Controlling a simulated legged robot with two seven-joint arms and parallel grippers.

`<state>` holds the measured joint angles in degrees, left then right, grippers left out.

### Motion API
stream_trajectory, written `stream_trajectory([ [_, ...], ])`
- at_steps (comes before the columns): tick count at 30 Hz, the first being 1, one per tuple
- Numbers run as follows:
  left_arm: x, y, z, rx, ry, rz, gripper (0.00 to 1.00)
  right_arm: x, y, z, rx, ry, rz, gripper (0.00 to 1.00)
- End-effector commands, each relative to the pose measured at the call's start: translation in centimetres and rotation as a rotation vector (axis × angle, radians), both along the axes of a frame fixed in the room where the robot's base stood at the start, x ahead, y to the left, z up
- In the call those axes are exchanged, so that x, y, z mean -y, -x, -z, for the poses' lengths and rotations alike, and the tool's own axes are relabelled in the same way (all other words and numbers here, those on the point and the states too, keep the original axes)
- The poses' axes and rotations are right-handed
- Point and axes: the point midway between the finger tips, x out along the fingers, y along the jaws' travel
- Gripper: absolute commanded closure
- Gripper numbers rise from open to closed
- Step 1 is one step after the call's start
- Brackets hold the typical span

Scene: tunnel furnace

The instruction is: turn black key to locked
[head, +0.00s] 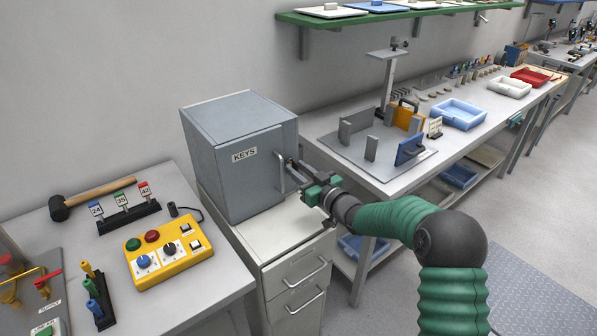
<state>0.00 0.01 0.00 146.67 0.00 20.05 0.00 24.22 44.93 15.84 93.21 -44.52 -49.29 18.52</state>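A grey key cabinet (235,165) marked KEYS stands on a drawer unit, with its door shut and a curved handle (281,174) at the door's right side. My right gripper (296,167) reaches in from the right, its fingertips at the door's right edge, just beside the handle. The fingers are small and dark here, and I cannot tell whether they are open or shut. No black key can be made out at the fingertips; the gripper may hide it. My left gripper is not in view.
A yellow control box (168,252) with buttons and knobs sits on the left table, near a black rack (128,217) with tagged keys and a mallet (95,198). The right bench (385,175) holds fixtures and trays. A green shelf (390,15) hangs above.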

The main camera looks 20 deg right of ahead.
Motion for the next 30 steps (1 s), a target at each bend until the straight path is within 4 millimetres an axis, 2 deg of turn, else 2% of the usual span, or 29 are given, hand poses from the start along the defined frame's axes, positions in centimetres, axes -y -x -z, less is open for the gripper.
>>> stream_trajectory([
  [4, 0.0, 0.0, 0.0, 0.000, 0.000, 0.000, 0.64, 0.1, 0.2, -0.2, 0.002, 0.000, 0.001, 0.73],
  [7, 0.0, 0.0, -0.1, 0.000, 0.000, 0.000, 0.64, 0.6, 1.3, -0.2, 0.002, 0.000, 0.002, 0.73],
  [21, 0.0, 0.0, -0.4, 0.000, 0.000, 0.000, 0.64, 5.0, 13.2, 0.0, -0.002, 0.000, 0.004, 0.73],
  [25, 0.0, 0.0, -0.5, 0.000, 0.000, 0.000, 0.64, 5.6, 15.0, 0.0, -0.001, -0.001, 0.002, 0.73],
  [30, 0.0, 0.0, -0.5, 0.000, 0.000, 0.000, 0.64, 5.9, 15.8, 0.1, -0.001, -0.001, 0.000, 0.73],
])
